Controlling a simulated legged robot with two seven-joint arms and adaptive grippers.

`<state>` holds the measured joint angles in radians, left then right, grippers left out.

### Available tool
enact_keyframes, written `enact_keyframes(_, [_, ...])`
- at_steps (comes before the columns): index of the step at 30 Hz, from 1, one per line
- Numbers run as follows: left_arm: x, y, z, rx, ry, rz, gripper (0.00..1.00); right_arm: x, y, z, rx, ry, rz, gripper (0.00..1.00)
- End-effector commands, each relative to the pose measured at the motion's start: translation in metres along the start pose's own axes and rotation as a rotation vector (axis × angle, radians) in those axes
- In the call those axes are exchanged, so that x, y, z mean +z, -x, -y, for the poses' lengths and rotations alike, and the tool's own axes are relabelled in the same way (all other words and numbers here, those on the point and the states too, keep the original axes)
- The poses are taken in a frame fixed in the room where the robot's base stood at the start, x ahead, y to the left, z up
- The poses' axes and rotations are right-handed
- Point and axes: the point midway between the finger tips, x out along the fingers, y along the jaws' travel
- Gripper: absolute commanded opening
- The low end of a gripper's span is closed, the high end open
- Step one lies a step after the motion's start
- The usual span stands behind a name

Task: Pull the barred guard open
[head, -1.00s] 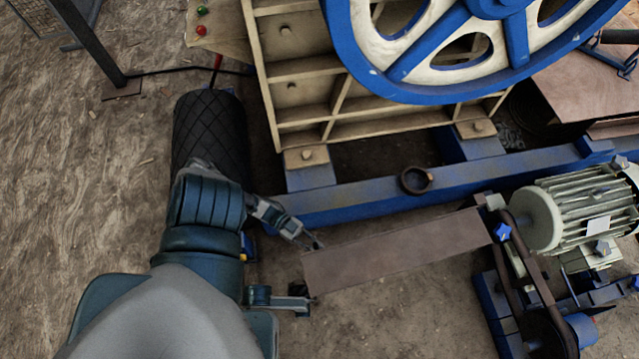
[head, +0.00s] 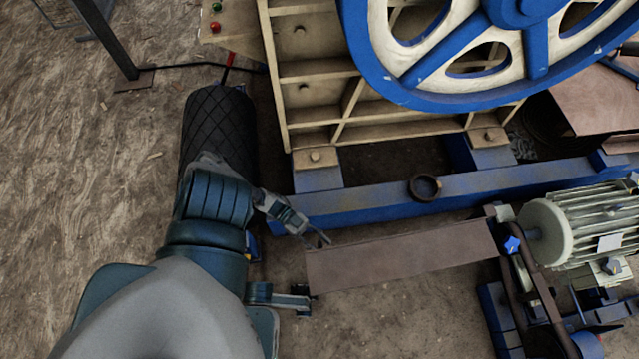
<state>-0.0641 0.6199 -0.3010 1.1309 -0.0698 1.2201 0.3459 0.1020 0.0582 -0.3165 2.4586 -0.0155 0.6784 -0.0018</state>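No barred guard can be made out with certainty. A dark frame with thin bars (head: 52,14) is cut off at the upper left edge of the head view, beside a dark post (head: 108,40). My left gripper (head: 313,272) is far from that frame, low in the middle of the view. Its two fingers are spread apart, one above and one below the near end of a flat brown plate (head: 405,255). Whether they touch the plate I cannot tell. My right gripper is not in view.
A blue-and-white flywheel (head: 400,85) stands at the upper right against a ribbed cream crusher body (head: 310,70). A blue base beam (head: 380,202) carries a dark ring (head: 426,188). A finned motor (head: 575,225) is at the right. Bare ground lies at the left.

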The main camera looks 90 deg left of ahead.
Motion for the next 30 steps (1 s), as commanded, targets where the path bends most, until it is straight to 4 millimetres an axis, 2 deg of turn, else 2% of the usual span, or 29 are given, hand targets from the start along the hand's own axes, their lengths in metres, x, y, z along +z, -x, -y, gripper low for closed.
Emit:
enact_keyframes(4, [0.000,0.012,0.000,0.000,-0.001,0.003,0.39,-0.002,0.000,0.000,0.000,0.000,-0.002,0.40])
enact_keyframes(12, [0.002,0.058,0.000,-0.001,0.000,0.005,0.39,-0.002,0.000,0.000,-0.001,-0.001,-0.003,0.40])
enact_keyframes(15, [0.002,0.070,0.000,-0.001,0.001,0.004,0.39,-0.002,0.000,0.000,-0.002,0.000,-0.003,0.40])
enact_keyframes(19, [0.002,0.075,0.000,0.000,0.001,0.001,0.39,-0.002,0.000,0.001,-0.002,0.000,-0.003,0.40])
enact_keyframes(30, [0.001,0.075,0.000,0.000,0.001,0.002,0.39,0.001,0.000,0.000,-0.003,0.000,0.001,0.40])
